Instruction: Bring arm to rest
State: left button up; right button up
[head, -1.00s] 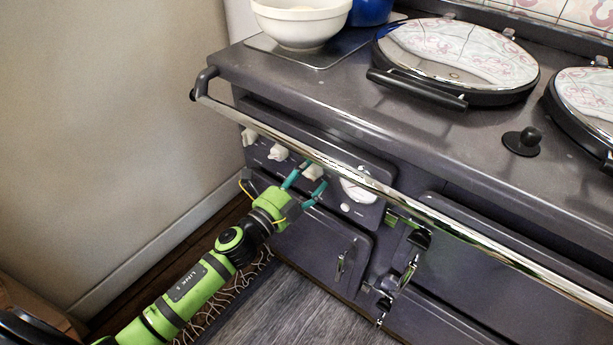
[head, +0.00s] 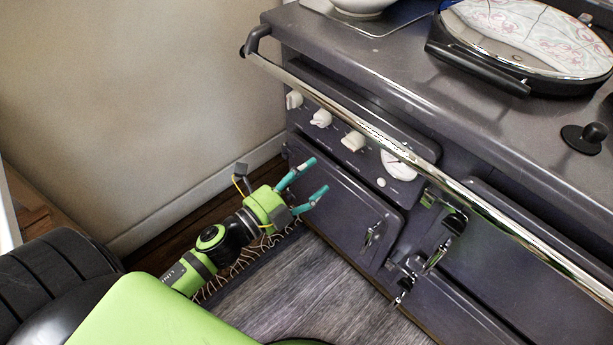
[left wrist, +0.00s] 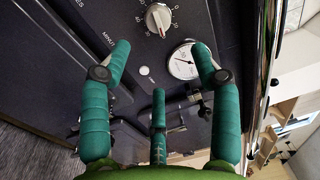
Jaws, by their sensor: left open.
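My left gripper (head: 308,186) has green and teal fingers. It is open and empty, in front of the dark stove's control panel and small upper door. In the left wrist view its teal fingers (left wrist: 160,75) are spread apart with nothing between them, facing a white knob (left wrist: 158,18) and a round gauge (left wrist: 183,62). My left arm (head: 210,245) reaches in from the lower left. My right gripper is not in view.
The dark range stove (head: 345,195) fills the right side, with a chrome rail (head: 400,145) along its front. White knobs (head: 321,118) sit below the rail. A plain wall (head: 130,110) stands at left.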

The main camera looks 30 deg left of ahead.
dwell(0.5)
